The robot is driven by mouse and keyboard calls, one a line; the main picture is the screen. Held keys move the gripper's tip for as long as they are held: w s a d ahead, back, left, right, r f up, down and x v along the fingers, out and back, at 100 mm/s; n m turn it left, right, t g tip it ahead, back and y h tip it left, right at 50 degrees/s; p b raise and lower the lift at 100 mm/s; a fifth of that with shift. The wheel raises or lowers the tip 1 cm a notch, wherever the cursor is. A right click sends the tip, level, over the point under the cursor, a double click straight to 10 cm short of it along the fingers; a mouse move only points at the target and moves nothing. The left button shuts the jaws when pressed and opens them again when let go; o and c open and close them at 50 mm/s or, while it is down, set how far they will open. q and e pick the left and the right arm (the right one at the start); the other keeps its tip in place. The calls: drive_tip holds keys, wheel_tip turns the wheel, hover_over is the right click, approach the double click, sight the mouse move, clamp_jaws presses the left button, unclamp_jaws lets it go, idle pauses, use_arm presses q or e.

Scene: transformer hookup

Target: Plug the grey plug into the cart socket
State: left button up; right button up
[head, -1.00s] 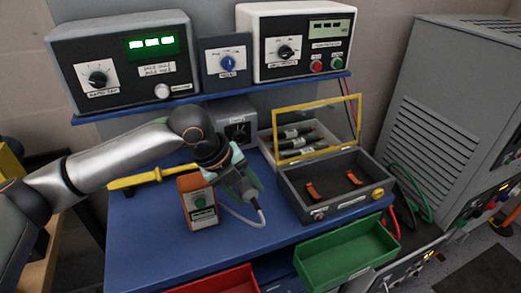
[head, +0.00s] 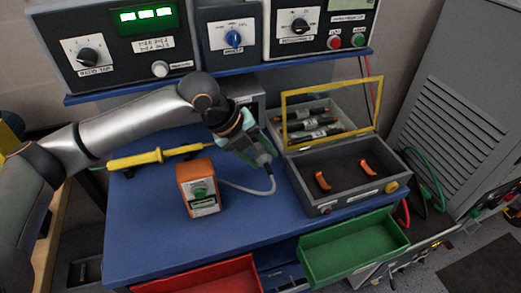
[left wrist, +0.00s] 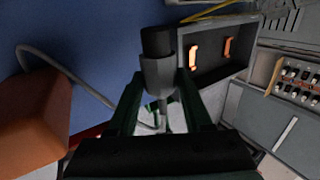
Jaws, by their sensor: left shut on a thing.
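My left gripper (head: 256,150) is shut on the grey plug (head: 263,159) above the blue bench top, just left of the open grey case. The left wrist view shows the plug (left wrist: 158,75) between the two fingers (left wrist: 160,105), its dark end pointing away from the palm. A grey cable (head: 255,192) runs from the plug toward the orange box (head: 199,188) with a green button. I cannot single out the cart socket; a low panel with lit parts (head: 400,270) stands at the lower right. My right gripper is not in view.
The open case (head: 345,182) with a yellow-framed lid (head: 331,110) stands close right of the gripper. A yellow tool (head: 140,160) lies behind the orange box. Green (head: 352,248) and red (head: 205,278) drawers stick out in front. A tall grey cabinet (head: 455,100) stands at right.

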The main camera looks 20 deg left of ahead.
use_arm(q)
drive_tip(key=w+a+p, duration=0.1)
drive_tip(key=w+a, duration=0.2)
drive_tip(key=w, duration=0.2)
drive_tip(key=shift+a, duration=0.15)
drive_tip(key=shift+r+p, duration=0.1)
drive_tip(key=shift+p, duration=0.25)
idle(0.4)
drive_tip(key=shift+p, duration=0.4)
drive_tip(key=shift+w+a, duration=0.2)
drive_tip(key=shift+w, duration=0.05)
idle(0.6)
drive_tip(key=shift+r, duration=0.1)
drive_tip(key=shift+p, duration=0.45)
